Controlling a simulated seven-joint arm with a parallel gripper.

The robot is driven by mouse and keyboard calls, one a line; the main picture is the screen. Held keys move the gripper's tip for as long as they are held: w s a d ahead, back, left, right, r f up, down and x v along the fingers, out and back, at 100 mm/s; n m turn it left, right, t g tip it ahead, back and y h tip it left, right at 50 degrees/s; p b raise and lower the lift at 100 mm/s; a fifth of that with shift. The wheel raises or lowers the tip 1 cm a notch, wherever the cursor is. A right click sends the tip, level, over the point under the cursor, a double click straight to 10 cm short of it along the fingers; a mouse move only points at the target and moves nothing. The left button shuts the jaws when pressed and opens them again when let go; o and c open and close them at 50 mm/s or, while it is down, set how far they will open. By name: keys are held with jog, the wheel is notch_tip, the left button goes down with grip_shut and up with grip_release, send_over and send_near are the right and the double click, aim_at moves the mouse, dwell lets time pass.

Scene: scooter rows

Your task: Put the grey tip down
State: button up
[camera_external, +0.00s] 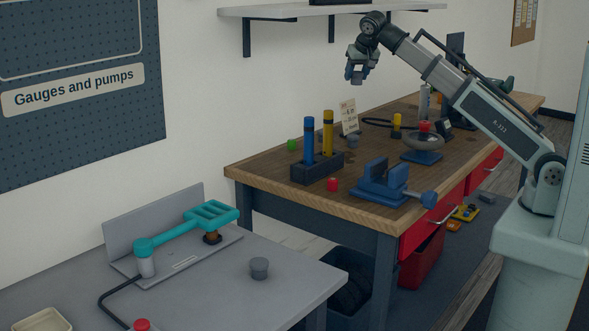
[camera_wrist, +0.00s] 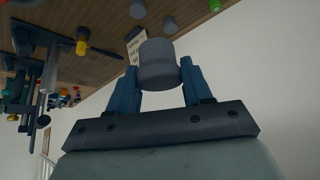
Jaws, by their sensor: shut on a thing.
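My gripper (camera_external: 356,74) is raised in the air above the back edge of the wooden bench, below the wall shelf. In the wrist view its blue fingers (camera_wrist: 158,88) are shut on a grey tip (camera_wrist: 158,66), a short stepped cylinder. The held tip is hard to make out in the external view. Another grey tip (camera_external: 353,141) stands on the bench near a small card. A further grey piece (camera_external: 259,268) stands on the grey table at the front.
A turquoise tool (camera_external: 185,228) lies on the grey table.

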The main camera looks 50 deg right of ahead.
jog(key=shift+w+r, duration=0.1)
jog(key=shift+r, duration=0.8)
jog(key=w+a+n+y, duration=0.25)
jog(key=a+n, duration=0.25)
jog(key=a, duration=1.2)
jog(key=n+g+y, duration=0.2)
jog(key=n+y, duration=0.5)
jog(key=n, duration=0.7)
send_over(231, 312)
jog(key=s+d, duration=0.1)
jog(key=d, duration=0.1)
notch_tip(231, 312, down, 26)
jog(key=r, duration=0.1)
jog(key=shift+s+d+f, duration=0.1)
jog(key=shift+f, duration=2.7)
jog(key=shift+s+d+f, duration=0.1)
jog(key=shift+f, duration=2.7)
